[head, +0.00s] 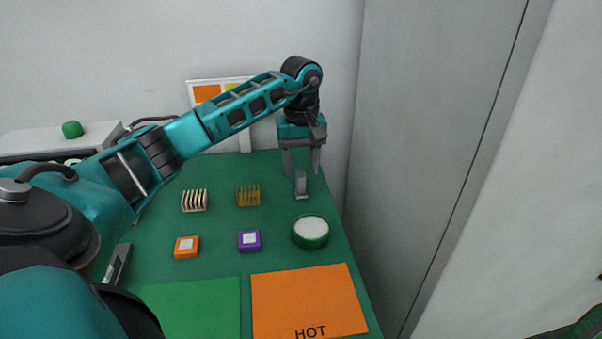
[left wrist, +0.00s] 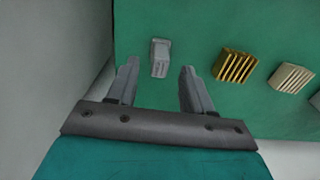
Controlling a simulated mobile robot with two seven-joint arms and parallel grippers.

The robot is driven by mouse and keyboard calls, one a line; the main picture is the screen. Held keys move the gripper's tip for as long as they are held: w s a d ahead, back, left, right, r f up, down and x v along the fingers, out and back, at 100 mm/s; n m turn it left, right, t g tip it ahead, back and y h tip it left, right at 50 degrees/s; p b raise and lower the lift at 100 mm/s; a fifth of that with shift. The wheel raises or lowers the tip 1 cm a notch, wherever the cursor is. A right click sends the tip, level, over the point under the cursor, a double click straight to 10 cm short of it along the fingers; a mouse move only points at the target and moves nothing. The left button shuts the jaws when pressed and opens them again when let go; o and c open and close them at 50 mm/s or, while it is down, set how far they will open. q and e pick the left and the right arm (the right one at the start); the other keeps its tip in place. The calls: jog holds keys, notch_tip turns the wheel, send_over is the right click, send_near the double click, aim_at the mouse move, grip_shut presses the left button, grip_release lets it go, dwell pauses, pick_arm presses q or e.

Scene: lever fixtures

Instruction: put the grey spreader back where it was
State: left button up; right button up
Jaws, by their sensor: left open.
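The small grey spreader (head: 301,187) stands on the green table top near its far right, just below the left gripper in the head view. It also shows in the left wrist view (left wrist: 160,57), a little beyond and between the fingertips. My left gripper (head: 302,169) points down over that spot, with its two fingers apart and nothing between them. In the left wrist view the open fingers (left wrist: 160,72) have green table between them. The spreader looks apart from both fingers. My right gripper is not in view.
A gold finned block (head: 248,196) and a cream finned block (head: 194,201) stand left of the spreader. Nearer are a white-topped green round thing (head: 311,231), a purple block (head: 250,241) and an orange block (head: 187,247). An orange HOT mat (head: 305,298) lies in front. A grey wall is right.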

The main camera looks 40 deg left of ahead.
aim_at(301, 174)
pick_arm(q)
notch_tip(301, 174, up, 9)
jog(key=p, duration=0.1)
jog(key=shift+f, duration=0.15)
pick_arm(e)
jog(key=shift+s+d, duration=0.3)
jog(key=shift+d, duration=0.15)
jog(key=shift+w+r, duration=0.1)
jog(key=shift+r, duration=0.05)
